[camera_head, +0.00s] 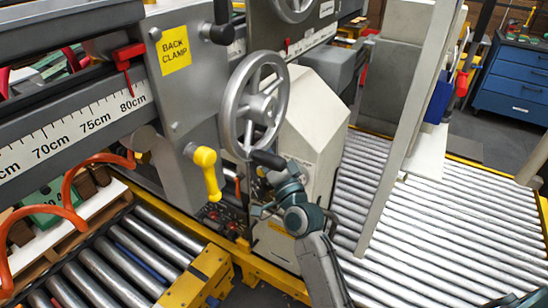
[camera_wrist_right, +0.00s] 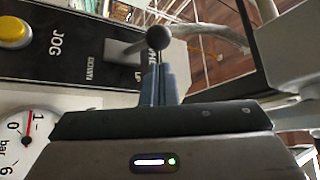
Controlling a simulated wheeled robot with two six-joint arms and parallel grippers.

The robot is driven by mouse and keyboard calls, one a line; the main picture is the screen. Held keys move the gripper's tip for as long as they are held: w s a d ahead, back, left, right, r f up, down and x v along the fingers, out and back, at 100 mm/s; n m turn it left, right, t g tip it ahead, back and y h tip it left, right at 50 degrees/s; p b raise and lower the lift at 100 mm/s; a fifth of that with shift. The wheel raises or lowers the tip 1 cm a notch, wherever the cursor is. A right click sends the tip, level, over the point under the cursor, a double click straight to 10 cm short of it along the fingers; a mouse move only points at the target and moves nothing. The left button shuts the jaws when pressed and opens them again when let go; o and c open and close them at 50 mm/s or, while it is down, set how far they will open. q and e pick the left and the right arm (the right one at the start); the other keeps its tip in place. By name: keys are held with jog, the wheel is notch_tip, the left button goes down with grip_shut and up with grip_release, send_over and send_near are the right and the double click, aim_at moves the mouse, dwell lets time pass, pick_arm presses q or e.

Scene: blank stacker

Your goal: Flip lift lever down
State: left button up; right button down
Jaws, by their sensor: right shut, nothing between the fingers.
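The lift lever (camera_wrist_right: 157,38) appears to be the black ball-ended lever on a dark panel in the right wrist view; its label is partly hidden. Its grey arm runs left from the ball to the panel. My right gripper (camera_wrist_right: 158,72) has its blue-grey fingers together, with their tips just below the ball in the picture. I cannot tell whether they touch it. In the head view my right gripper (camera_head: 258,209) is at the control panel beneath the handwheel, and the lever is too small to make out there. My left gripper is out of view.
A yellow button (camera_wrist_right: 14,32) marked JOG and a pressure gauge (camera_wrist_right: 22,140) are close by. In the head view the handwheel (camera_head: 254,105) and a yellow-handled lever (camera_head: 208,170) are near my right arm. Roller conveyors (camera_head: 440,215) lie on both sides.

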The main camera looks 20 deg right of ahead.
aim_at(255, 139)
jog(key=shift+p+x, duration=0.3)
jog(key=shift+x, duration=1.4)
jog(key=shift+f, duration=0.1)
jog(key=shift+f+n+b, duration=0.1)
jog(key=shift+n+b, duration=0.2)
jog(key=shift+b, duration=0.7)
jog(key=shift+s+b, duration=0.1)
jog(key=shift+b, duration=0.25)
jog(key=shift+f+n+y+b, duration=0.1)
jog(key=shift+n+y+b, duration=0.25)
jog(key=shift+b, duration=0.25)
jog(key=shift+a+b, duration=0.1)
jog(key=shift+b, duration=0.25)
